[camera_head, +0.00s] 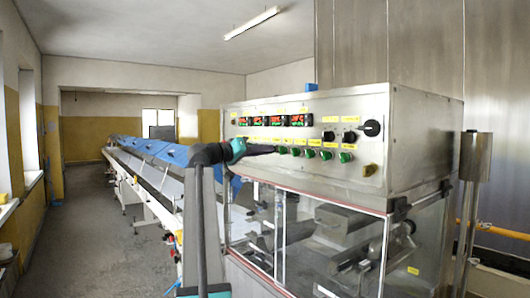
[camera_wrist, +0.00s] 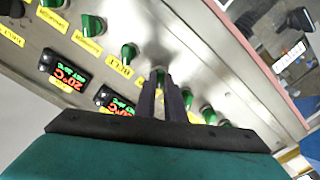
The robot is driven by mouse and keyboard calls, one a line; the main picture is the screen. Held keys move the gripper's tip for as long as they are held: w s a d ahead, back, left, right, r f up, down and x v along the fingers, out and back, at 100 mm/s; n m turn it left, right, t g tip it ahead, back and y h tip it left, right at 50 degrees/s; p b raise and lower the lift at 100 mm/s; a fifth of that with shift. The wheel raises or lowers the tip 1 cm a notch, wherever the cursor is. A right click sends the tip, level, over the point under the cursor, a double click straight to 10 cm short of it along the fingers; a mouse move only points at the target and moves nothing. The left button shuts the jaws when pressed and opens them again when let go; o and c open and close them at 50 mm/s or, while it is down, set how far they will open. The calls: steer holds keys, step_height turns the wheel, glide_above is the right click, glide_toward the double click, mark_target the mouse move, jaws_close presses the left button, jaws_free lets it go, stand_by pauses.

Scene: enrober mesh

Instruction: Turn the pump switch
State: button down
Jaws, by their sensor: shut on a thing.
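The control panel (camera_head: 250,118) carries a row of green rotary switches. My gripper (camera_head: 272,150) reaches the panel's left part from the left in the head view. In the wrist view its two dark fingers (camera_wrist: 164,86) are close together around one green switch (camera_wrist: 160,75), shut on it. The fingers hide most of this switch, so its exact angle cannot be told. Other green switches stand on either side, one at upper left (camera_wrist: 130,53) and one at lower right (camera_wrist: 208,114). I cannot read which label belongs to the held switch.
Red-lit temperature displays (camera_head: 279,120) sit above the switches. Black knobs (camera_head: 350,136) and a large black rotary switch (camera_head: 372,128) are at the right. A clear-windowed enclosure (camera_head: 320,235) lies below the panel. A long conveyor (camera_head: 150,170) runs back at left, beside open floor (camera_head: 95,235).

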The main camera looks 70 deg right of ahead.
steer(key=shift+s+f, duration=0.1)
steer(key=shift+f, duration=0.15)
steer(key=c, duration=1.8)
jaws_free()
steer(key=shift+a+r, duration=0.1)
steer(key=shift+c, duration=0.2)
steer(key=shift+r, duration=0.1)
steer(key=b+v, duration=0.3)
steer(key=v, duration=1.1)
steer(key=shift+s, duration=0.1)
